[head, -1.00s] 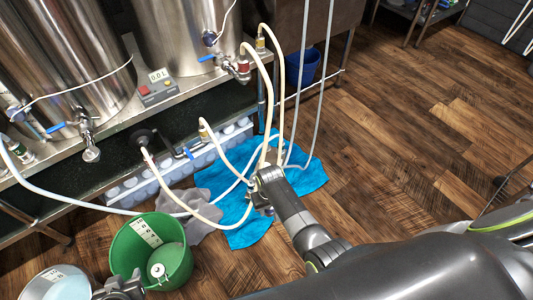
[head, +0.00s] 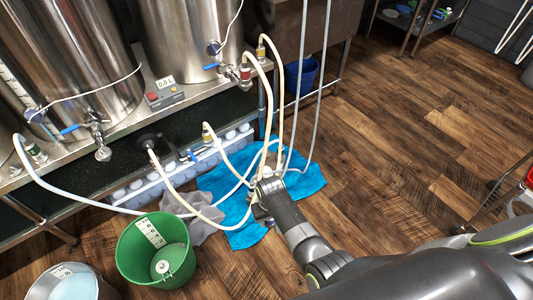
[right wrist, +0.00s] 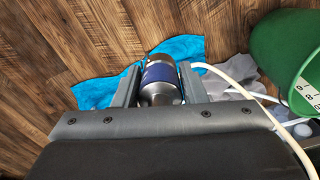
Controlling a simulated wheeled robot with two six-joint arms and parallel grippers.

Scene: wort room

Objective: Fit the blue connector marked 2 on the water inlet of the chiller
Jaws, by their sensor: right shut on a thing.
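In the right wrist view, my right gripper (right wrist: 158,92) is shut on a metal connector with a blue band (right wrist: 159,75). Its number cannot be read. A pale hose runs off to the right behind it. In the head view, the right gripper (head: 262,205) is low over the blue cloth, where several hoses come together, and the connector is mostly hidden there. I cannot pick out the chiller or its water inlet for certain. My left gripper is not in view.
Steel kettles (head: 195,45) stand on a metal bench at the back left. A green bucket (head: 132,262), a steel pail (head: 105,290), a grey rag (head: 200,228) and a blue cloth (head: 308,182) lie in front. Pale hoses cross this area. The wooden floor on the right is mostly clear.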

